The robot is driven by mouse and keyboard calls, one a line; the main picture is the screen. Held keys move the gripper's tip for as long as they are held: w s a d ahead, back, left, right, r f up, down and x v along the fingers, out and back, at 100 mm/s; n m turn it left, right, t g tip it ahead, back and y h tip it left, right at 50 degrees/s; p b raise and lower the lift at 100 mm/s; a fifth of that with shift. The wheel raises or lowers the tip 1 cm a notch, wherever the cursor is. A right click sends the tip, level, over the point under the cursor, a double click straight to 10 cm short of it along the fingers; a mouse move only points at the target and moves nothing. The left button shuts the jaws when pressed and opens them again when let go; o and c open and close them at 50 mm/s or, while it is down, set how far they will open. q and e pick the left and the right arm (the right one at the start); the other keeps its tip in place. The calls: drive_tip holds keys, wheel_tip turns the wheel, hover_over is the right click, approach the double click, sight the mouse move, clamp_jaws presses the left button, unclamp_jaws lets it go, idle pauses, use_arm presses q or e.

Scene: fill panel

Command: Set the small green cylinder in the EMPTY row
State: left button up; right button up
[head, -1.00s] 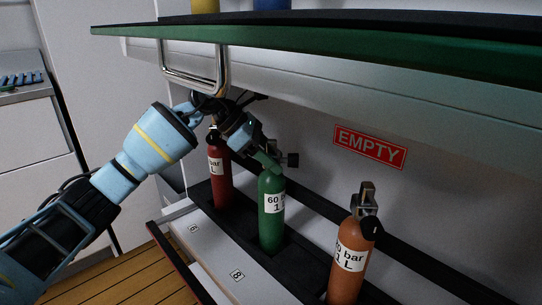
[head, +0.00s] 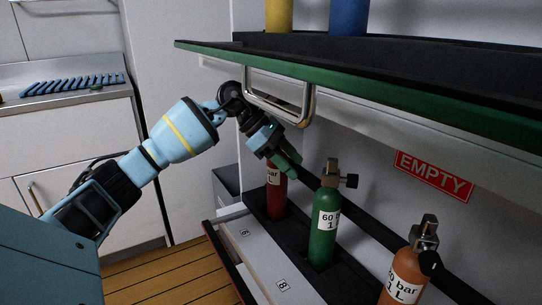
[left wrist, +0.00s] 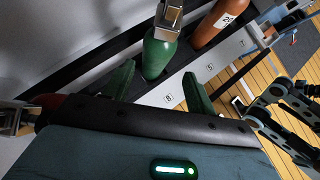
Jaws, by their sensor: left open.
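The small green cylinder (head: 324,225) stands upright in a black rack slot of the lower row, under the red EMPTY sign (head: 433,176). Its label reads 60 bar, and a metal valve tops it. My left gripper (head: 290,158) is open and empty, up and to the left of the cylinder's valve, apart from it. In the left wrist view the green cylinder (left wrist: 159,55) shows beyond and between the two green fingers (left wrist: 160,90). My right gripper does not show.
A red cylinder (head: 277,194) stands left of the green one, partly behind my gripper. An orange cylinder (head: 405,275) stands to the right. A metal handle (head: 281,108) hangs from the upper shelf edge (head: 400,92), close to my left wrist. Yellow (head: 279,15) and blue (head: 349,17) cylinders stand above.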

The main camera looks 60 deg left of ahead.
use_arm(q)
drive_tip(key=shift+s+a, duration=1.5)
drive_tip(key=shift+a, duration=0.2)
